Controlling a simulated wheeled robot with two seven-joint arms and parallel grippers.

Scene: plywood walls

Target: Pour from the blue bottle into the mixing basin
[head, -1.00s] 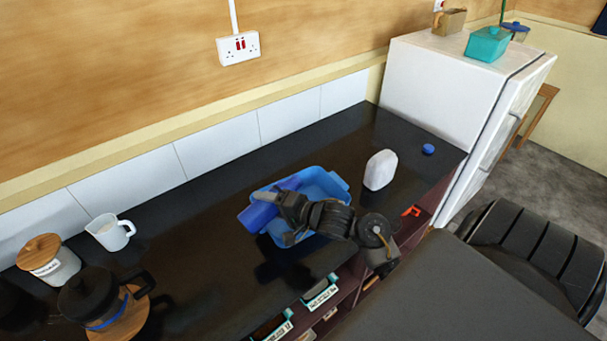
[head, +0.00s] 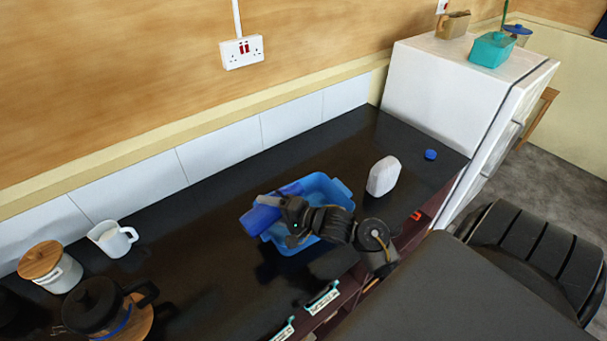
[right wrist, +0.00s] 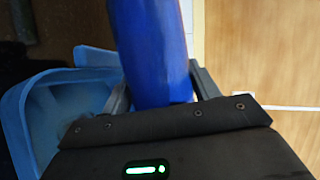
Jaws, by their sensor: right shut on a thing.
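The blue bottle (head: 260,218) is held by my right gripper (head: 283,203), which is shut on it. The bottle lies tilted, close to horizontal, over the left side of the light blue mixing basin (head: 338,188). The basin stands on the dark worktop, and my gripper and wrist hide part of its inside. In the right wrist view the bottle (right wrist: 152,50) runs up between the two fingers, with the basin (right wrist: 22,100) to its left. I cannot see any liquid leaving the bottle. My left gripper is not in view.
A white container (head: 383,176) and a blue cap (head: 430,155) stand right of the basin. A white jug (head: 112,239), a lidded canister (head: 62,275) and a black coffee pot (head: 95,308) are at left. A white fridge (head: 440,85) bounds the right.

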